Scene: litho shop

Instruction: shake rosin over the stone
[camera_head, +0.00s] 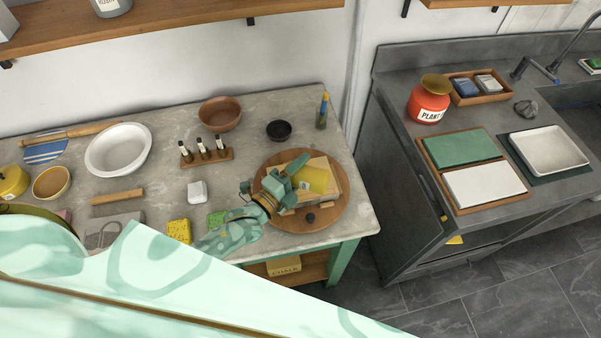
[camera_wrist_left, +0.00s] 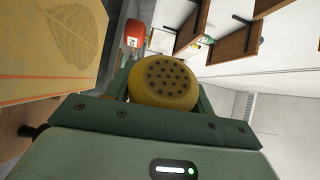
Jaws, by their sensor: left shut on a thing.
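The stone (camera_head: 330,167) is a pale slab on a round wooden turntable (camera_head: 338,213) at the right end of the grey worktop. In the left wrist view its cream face (camera_wrist_left: 60,45) shows a leaf drawing. My left gripper (camera_head: 291,184) is over the stone, shut on the yellow rosin shaker (camera_head: 314,180), which lies tilted on its side in the head view. The wrist view shows the shaker's round, perforated top (camera_wrist_left: 165,82) between the fingers. The gripper and shaker hide part of the stone. I cannot see rosin on it. My right gripper is not in view.
A small dark knob (camera_head: 310,218) sits on the turntable's front. A bottle rack (camera_head: 207,156), white block (camera_head: 197,192), black dish (camera_head: 279,130), copper bowl (camera_head: 220,113) and a slim bottle (camera_head: 322,111) stand around. My pale green body covers the lower left.

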